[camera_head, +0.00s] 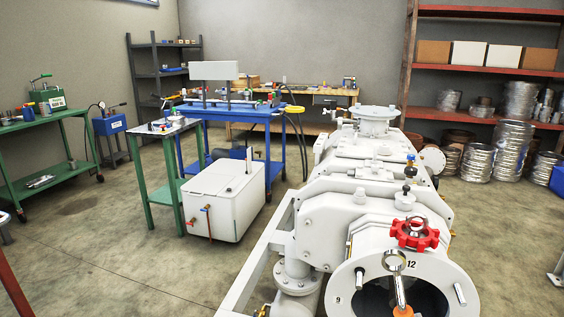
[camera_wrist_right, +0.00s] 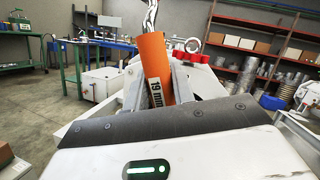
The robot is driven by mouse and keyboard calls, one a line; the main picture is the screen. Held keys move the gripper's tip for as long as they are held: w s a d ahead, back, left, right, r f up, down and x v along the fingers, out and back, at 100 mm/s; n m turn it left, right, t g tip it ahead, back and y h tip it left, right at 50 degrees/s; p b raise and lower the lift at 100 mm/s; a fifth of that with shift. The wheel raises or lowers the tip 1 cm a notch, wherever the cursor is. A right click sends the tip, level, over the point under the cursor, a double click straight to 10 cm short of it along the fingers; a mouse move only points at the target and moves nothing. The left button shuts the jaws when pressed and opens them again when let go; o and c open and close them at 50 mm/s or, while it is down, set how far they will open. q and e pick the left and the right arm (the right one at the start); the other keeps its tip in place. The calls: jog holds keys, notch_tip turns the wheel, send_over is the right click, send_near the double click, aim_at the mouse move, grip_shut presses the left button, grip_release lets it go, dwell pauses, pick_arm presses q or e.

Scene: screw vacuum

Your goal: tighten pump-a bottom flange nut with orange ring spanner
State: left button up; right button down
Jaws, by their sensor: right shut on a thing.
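The orange ring spanner has an orange handle (camera_wrist_right: 154,70) marked "19 mm" and a chrome shaft that runs out of the top of the right wrist view. My right gripper (camera_wrist_right: 157,86) is shut around this handle, which stands nearly upright and slightly tilted. In the head view, the spanner's silver ring end (camera_head: 394,262) is in front of the white pump's round flange (camera_head: 340,283), near the "12" mark. Its orange handle is cut by the bottom edge. The flange's lower part and its bottom nut are out of view. My left gripper is not in view.
A red handwheel (camera_head: 415,233) is just behind the spanner, and studs stick out of the flange. The white pump body (camera_head: 345,205) fills the middle. A white box (camera_head: 222,200) and blue cart (camera_head: 245,112) stand left. Red shelving (camera_head: 485,68) is at right.

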jog(key=shift+s+r+p, duration=0.1)
jog(key=shift+r+p, duration=0.4)
jog(key=shift+r, duration=0.35)
jog(key=shift+f, duration=0.1)
